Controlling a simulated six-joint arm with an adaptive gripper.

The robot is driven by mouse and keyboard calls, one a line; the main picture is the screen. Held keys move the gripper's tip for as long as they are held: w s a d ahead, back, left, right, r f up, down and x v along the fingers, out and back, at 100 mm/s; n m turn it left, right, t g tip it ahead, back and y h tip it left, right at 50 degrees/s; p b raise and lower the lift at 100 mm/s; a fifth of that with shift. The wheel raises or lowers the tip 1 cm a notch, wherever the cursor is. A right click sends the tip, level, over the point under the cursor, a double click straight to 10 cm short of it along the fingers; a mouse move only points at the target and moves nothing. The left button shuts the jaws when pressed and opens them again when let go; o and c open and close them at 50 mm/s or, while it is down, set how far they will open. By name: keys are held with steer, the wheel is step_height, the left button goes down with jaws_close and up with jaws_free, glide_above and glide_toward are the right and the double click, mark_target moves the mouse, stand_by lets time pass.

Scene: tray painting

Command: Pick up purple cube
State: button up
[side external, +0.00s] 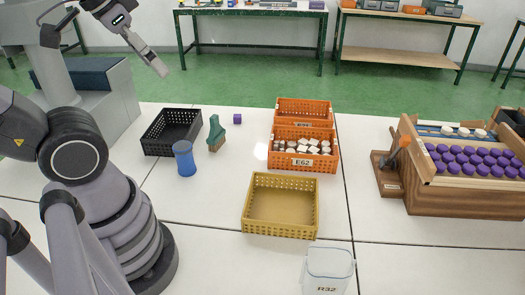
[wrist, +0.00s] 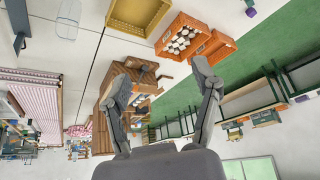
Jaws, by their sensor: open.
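The small purple cube (side external: 237,118) sits on the white table, between the green brush (side external: 215,134) and the orange crates. A small purple shape that looks like the cube (wrist: 250,13) shows at the top right of the wrist view. My gripper (side external: 160,68) is raised at the upper left of the side view, well away from the cube. In the wrist view, its two fingers (wrist: 162,72) are spread apart with nothing between them.
A black basket (side external: 172,132), blue cup (side external: 184,159) and green brush stand left of the cube. Orange crates (side external: 305,137) with white items are to its right. A yellow tray (side external: 281,228) is in front. A wooden rack (side external: 460,200) with purple caps stands at far right.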

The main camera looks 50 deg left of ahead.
steer(key=w+a+f+m+g+y, duration=0.1)
steer(key=w+a+m+g+y, duration=0.2)
steer(key=w+a, duration=0.4)
steer(key=w+a+f+m+g+y, duration=0.15)
steer(key=w+a+y, duration=0.35)
steer(key=a, duration=0.5)
steer(key=m+t+y, duration=0.5)
steer(key=m+t, duration=0.1)
steer(key=m, duration=1.2)
glide_above(237, 118)
steer(key=s+d, duration=0.3)
steer(key=s, duration=0.1)
step_height(237, 118, down, 28)
steer(key=f+m, duration=0.1)
steer(key=f, duration=0.1)
steer(key=d+f+m+t+h, duration=0.1)
steer(key=f, duration=0.2)
steer(key=w+f+m+h, duration=0.1)
steer(key=f, duration=0.1)
steer(key=shift+d+f, duration=0.15)
steer(key=shift+f, duration=0.15)
steer(key=x, duration=0.7)
steer(key=shift+f, duration=0.25)
steer(key=c, duration=1)
